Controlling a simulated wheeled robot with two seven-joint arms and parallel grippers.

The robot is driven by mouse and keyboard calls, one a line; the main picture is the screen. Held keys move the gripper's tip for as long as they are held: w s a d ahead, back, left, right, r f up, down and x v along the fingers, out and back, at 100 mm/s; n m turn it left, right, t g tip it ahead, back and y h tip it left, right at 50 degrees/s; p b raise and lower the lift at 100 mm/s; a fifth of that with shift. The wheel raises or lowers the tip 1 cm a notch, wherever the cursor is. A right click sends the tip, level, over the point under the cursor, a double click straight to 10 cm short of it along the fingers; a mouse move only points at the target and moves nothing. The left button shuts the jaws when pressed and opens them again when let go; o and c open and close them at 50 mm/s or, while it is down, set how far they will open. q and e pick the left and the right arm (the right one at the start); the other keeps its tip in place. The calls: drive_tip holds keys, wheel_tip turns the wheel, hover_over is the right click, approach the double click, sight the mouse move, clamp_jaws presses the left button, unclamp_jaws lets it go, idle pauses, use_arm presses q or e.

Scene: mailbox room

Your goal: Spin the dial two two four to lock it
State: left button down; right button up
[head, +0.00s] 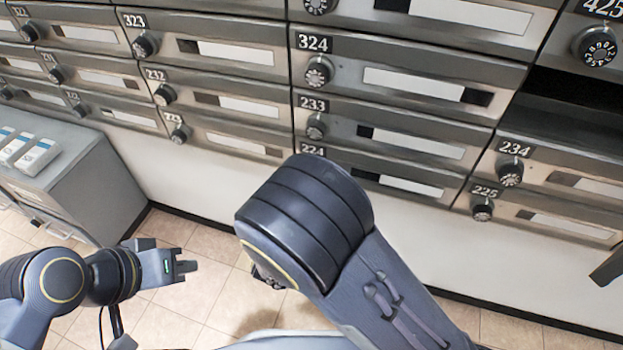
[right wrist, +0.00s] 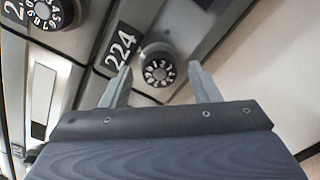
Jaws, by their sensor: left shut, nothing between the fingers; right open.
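The mailbox labelled 224 has its number plate (right wrist: 121,46) and round black dial (right wrist: 160,69) in full view in the right wrist view. In the head view the top of the 224 plate (head: 313,151) shows, while its dial is hidden behind my right arm. My right gripper (right wrist: 160,78) is open, with one fingertip on each side of the dial in the picture. I see gaps between the fingers and the dial, and nothing is gripped. My left gripper (head: 187,267) is shut and empty at the lower left, low in front of the wall and away from the mailboxes.
Mailbox 233 (head: 313,104) is directly above 224, and mailbox 225 (head: 486,191) is to its right. An open dark slot (head: 570,105) is at the right. A grey cabinet (head: 105,190) stands at the left with small boxes (head: 38,157) on top.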

drive_tip(key=p+v, duration=0.1)
drive_tip(key=v, duration=0.6)
drive_tip(key=shift+s, duration=0.35)
drive_tip(key=shift+a, duration=0.1)
